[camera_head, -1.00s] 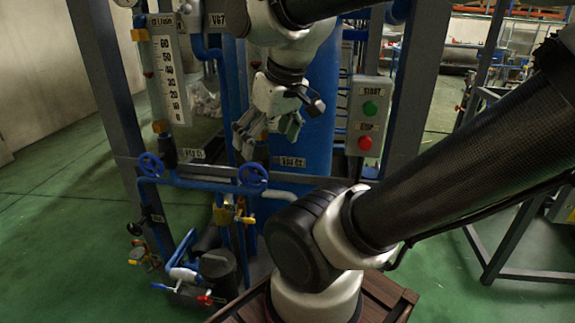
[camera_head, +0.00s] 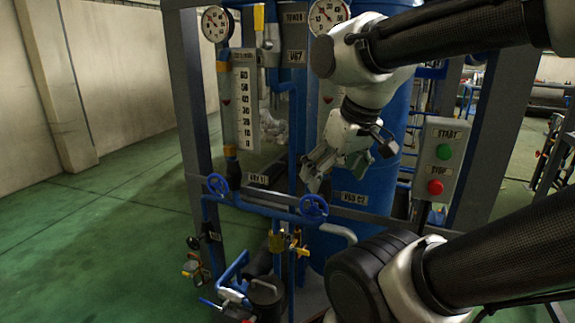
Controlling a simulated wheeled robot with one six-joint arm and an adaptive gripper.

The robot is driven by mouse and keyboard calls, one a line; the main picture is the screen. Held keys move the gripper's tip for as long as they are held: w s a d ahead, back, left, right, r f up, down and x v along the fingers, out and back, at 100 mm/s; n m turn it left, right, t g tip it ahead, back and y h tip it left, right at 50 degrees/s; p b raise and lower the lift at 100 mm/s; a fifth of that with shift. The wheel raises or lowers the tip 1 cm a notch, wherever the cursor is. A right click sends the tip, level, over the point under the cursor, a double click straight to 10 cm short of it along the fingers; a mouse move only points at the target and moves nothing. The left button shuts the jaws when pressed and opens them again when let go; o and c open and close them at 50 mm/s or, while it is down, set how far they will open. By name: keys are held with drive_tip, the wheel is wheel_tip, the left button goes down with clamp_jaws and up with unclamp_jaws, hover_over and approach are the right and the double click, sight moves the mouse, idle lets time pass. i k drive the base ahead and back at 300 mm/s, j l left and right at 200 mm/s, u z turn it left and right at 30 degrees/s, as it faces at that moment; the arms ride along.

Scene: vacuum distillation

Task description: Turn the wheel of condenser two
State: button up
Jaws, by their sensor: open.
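Two blue handwheels sit on the blue pipework at the front of the rig. The left wheel (camera_head: 218,185) is by a label that seems to read V8x C1. The right wheel (camera_head: 314,207) is by a label (camera_head: 354,198) that seems to read V8x C2, which fits condenser two. My gripper (camera_head: 318,178) is open and empty. It points down and to the left, just above the right wheel in the picture. I cannot tell how far apart in depth they are, but no contact shows.
A start/stop box (camera_head: 437,165) with green and red buttons is on the right post. A scale column (camera_head: 245,105) and a round gauge (camera_head: 216,24) stand at the left. Lower valves and a yellow-handled tap (camera_head: 299,243) sit below the wheels. Green floor is free at left.

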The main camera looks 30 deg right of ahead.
sight(314, 207)
drive_tip(key=k+l, duration=0.8)
drive_tip(key=l, duration=0.1)
